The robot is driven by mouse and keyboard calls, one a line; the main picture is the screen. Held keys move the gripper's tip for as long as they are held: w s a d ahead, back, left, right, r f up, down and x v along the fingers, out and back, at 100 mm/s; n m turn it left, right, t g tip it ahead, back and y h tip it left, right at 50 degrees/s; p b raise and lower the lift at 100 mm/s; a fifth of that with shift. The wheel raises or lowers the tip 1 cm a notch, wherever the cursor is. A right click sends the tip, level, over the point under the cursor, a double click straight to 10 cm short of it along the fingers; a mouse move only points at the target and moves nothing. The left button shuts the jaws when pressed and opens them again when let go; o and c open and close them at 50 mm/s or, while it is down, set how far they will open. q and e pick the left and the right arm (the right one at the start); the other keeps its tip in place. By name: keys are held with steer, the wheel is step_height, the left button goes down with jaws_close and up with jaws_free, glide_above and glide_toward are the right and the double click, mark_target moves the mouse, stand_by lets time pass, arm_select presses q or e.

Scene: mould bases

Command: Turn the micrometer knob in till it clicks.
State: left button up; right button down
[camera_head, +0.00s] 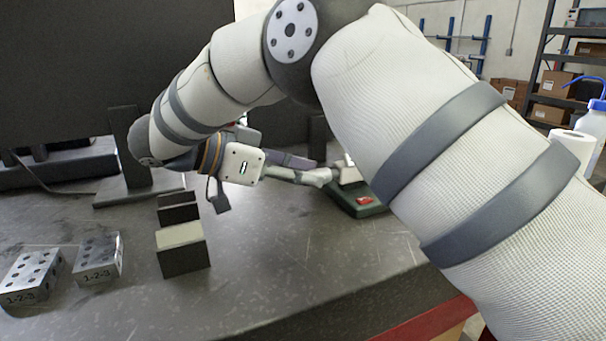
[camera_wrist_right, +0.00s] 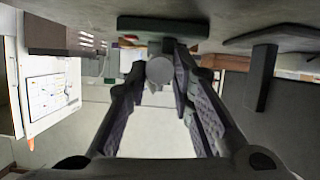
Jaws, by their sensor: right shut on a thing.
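The micrometer sits in a stand with a dark green base (camera_head: 362,208) bearing a red label, right of the middle of the head view. Most of the micrometer is hidden there by my right gripper and arm. My right gripper (camera_head: 325,173) reaches it from the left, fingers level. In the right wrist view the round grey end of the micrometer knob (camera_wrist_right: 159,70) lies between the fingertips of my right gripper (camera_wrist_right: 162,62), which is shut on it. The dark green base also shows in this view (camera_wrist_right: 163,27). My left gripper is out of view.
Two steel 1-2-3 blocks (camera_head: 98,262) stand at the front left of the dark worktop (camera_head: 290,265). A black monitor (camera_head: 75,65) stands behind. The front middle is clear.

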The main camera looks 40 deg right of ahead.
steer(key=shift+s+r+m+t+p, duration=0.2)
steer(key=shift+m+t+p, duration=0.1)
steer(key=shift+p, duration=0.2)
steer(key=shift+r+m+t+p, duration=0.1)
steer(key=shift+m+t+p, duration=0.2)
steer(key=shift+m+p, duration=0.2)
steer(key=shift+m+t, duration=0.4)
steer(key=shift+f+m+h, duration=0.3)
steer(key=shift+m, duration=0.2)
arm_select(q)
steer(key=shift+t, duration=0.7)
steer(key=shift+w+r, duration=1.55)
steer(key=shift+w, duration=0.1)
arm_select(e)
steer(key=shift+f+m+t, duration=0.1)
steer(key=shift+m+t, duration=0.4)
steer(key=shift+t, duration=0.1)
steer(key=c, duration=1.4)
jaws_free()
